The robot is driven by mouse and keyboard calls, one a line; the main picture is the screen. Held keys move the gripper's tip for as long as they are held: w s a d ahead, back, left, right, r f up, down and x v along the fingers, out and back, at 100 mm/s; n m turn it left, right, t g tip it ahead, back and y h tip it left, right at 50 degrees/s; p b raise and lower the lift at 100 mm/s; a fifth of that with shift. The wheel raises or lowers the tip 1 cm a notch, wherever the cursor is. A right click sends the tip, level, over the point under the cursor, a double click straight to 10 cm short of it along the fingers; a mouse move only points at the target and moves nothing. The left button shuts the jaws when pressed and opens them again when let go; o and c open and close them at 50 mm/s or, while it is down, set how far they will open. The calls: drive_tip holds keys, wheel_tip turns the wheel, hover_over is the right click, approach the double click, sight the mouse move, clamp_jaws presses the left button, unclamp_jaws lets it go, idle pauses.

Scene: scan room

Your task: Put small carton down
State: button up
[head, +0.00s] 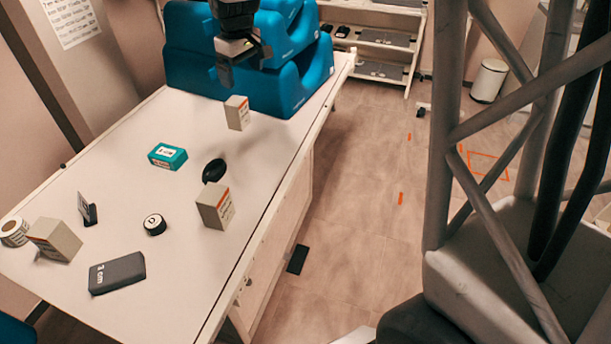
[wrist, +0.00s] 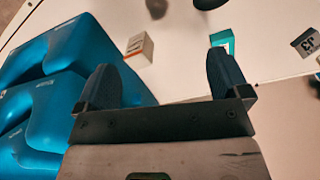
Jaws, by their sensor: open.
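The small carton (head: 237,113) is a pale box with an orange-red top band. It stands on the white table in front of the blue cushions. In the wrist view the carton (wrist: 139,48) shows beyond my fingertips, nearer the left finger, with clear space around it. My gripper (head: 245,66) is above and behind the carton in the head view, apart from it. In the wrist view my gripper (wrist: 164,75) has its two fingers spread wide with nothing between them.
Blue cushions (head: 295,85) stand close beside my gripper. The table (head: 150,115) also holds a teal box (head: 167,156), a black rounded object (head: 213,171), two larger cartons (head: 214,208) (head: 52,239), a round device (head: 154,224) and a dark block (head: 117,273). Left of the small carton is free room.

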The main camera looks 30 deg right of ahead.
drive_tip(key=s+f+m, duration=0.1)
drive_tip(key=s+m, duration=0.2)
drive_tip(key=s, duration=1.5)
drive_tip(key=s+a+f+m+t, duration=0.1)
drive_tip(key=s+m, duration=0.2)
drive_tip(key=s, duration=1.6)
drive_tip(key=shift+f+t, duration=0.25)
drive_tip(key=shift+t, duration=0.05)
